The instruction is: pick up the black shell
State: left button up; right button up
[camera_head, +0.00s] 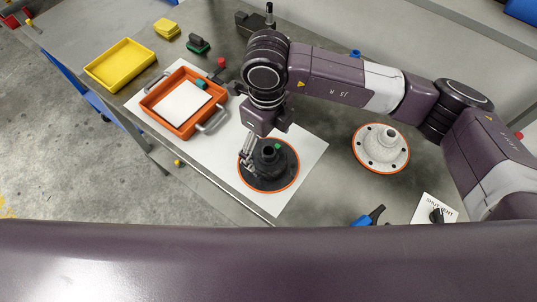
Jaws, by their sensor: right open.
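The black shell (270,176) is a dark round flanged part with a raised hub and an orange rim. It lies on the white sheet (288,204) on the table. A small green spot shows near its hub. My right gripper (249,158) is above the shell's upper left side, pointing down, with its fingers close to the hub. The fingers are small in view, and I cannot tell whether they touch the shell. No shell is held clear of the table. My left gripper is not in view.
A yellow tray (96,73) stands farther left. A white flanged part (381,147) sits at right. A blue-and-black tool (369,216) and a labelled card (433,211) lie near the front.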

aim_at(268, 150)
notch_tip(268, 150, down, 4)
jog(key=shift+d+p, duration=0.15)
jog(key=shift+p, duration=0.55)
jog(key=shift+c, duration=0.7)
jog(key=shift+w, duration=0.1)
jog(key=c, duration=1.3)
jog(key=shift+c, duration=0.4)
jog(key=shift+r, duration=0.15)
